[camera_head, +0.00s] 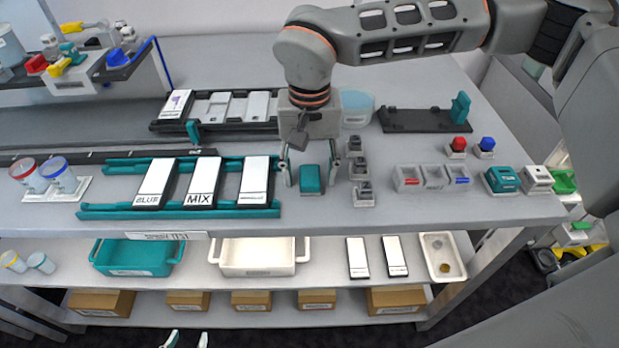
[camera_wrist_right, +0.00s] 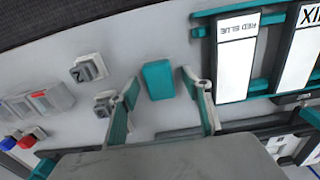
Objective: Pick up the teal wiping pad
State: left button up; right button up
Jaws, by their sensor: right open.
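The teal wiping pad (camera_head: 312,179) is a small rounded block on the grey bench top, right of the row of labelled white plates. My right gripper (camera_head: 312,175) is over it, pointing down and open, with one finger on each side. In the right wrist view the pad (camera_wrist_right: 158,80) lies between the fingertips of my right gripper (camera_wrist_right: 160,79), with a gap to each finger. My left gripper (camera_head: 187,340) shows only as two fingertips, apart and empty, at the bottom edge of the head view.
Small grey numbered blocks (camera_head: 363,193) stand close right of the pad. A teal rack with white plates (camera_head: 201,182) is close on the left. A dark rail (camera_head: 427,119) lies behind right. Bins, including a teal one (camera_head: 137,258), stand on the shelf below.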

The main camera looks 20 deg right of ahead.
aim_at(310, 174)
jog(key=shift+f, duration=0.3)
jog(key=c, duration=1.2)
jog(key=shift+r, duration=0.1)
jog(key=shift+r+p, duration=0.85)
jog(key=shift+r, duration=9.15)
